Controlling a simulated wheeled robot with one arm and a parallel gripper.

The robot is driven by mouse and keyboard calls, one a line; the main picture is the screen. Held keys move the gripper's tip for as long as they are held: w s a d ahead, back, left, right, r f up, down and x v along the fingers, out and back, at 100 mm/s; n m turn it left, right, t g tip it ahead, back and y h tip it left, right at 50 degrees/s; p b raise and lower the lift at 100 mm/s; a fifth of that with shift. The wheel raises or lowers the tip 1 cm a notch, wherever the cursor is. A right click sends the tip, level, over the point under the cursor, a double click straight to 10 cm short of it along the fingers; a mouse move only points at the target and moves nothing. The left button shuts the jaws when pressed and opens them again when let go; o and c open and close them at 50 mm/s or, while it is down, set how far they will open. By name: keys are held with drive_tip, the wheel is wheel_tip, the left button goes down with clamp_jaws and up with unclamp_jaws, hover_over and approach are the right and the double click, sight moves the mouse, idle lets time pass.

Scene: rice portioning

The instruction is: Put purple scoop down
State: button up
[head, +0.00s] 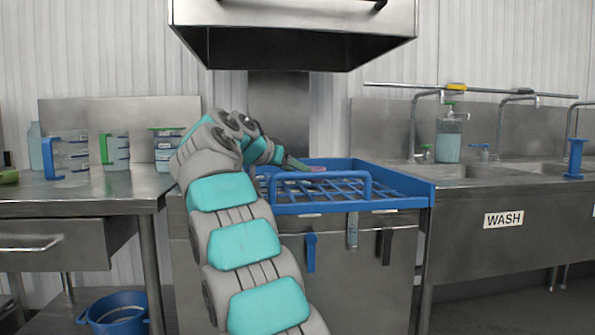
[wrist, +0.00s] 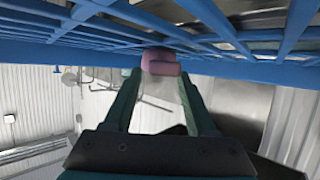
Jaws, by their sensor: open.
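The purple scoop shows only in part. In the head view a small purple piece (head: 317,169) is at the blue rack, just beyond my fingertips. In the wrist view its pinkish-purple end (wrist: 160,65) sits by the blue bars, between my two fingertips. The rest of the scoop is hidden. My gripper (head: 297,164) is over the back left part of the blue rack (head: 398,203). In the wrist view my gripper (wrist: 159,78) is open, with a finger on each side of the purple end. I cannot tell whether the fingers touch it.
A steel table (head: 80,200) at left holds several clear measuring containers. A sink counter (head: 480,190) with a soap bottle (head: 449,137) is at right. A steel hood (head: 295,30) hangs above the rack. The rack's right half is clear. A blue bucket (head: 118,315) is at lower left.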

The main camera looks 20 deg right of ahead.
drive_tip(key=v, duration=1)
drive_tip(key=shift+s+a, duration=0.1)
drive_tip(key=shift+a, duration=0.05)
idle(0.7)
